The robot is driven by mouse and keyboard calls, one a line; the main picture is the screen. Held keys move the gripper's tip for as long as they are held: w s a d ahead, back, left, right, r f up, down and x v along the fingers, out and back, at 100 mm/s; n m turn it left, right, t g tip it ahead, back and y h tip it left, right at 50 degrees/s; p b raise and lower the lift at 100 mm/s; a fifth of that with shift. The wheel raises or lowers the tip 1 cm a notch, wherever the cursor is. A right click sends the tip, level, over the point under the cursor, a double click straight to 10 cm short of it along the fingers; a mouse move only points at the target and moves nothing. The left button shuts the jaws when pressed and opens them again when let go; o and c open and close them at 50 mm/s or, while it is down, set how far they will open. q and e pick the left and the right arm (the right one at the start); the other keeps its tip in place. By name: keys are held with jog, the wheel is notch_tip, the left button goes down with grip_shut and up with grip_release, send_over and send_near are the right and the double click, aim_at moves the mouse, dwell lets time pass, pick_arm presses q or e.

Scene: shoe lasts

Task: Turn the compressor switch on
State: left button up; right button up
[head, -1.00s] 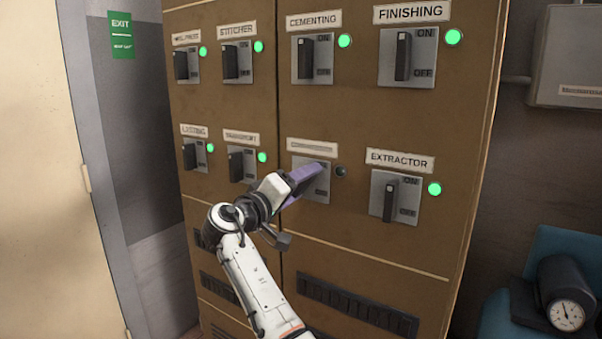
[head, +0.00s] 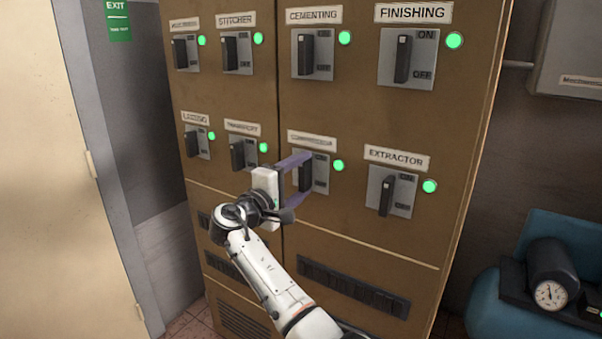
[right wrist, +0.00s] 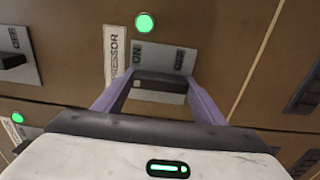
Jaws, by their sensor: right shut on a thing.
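The compressor switch (head: 321,181) is on the lower row of the brown cabinet, under a label partly readable as COMPRESSOR. Its dark lever (right wrist: 163,83) lies between the purple fingers of my right gripper (head: 304,174) in the right wrist view. The right gripper is shut on this lever, one finger on each side. My left gripper is not in view.
The extractor switch (head: 391,191) is to the right and the transport switch (head: 243,154) to the left, both with green lamps. More lit switches fill the row above. A blue object with a gauge (head: 550,294) stands at the lower right.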

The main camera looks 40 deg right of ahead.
dwell(0.4)
jog(key=o, duration=1)
jog(key=shift+o, duration=0.2)
jog(key=b+v, duration=0.2)
jog(key=v, duration=0.8)
jog(key=shift+a, duration=0.15)
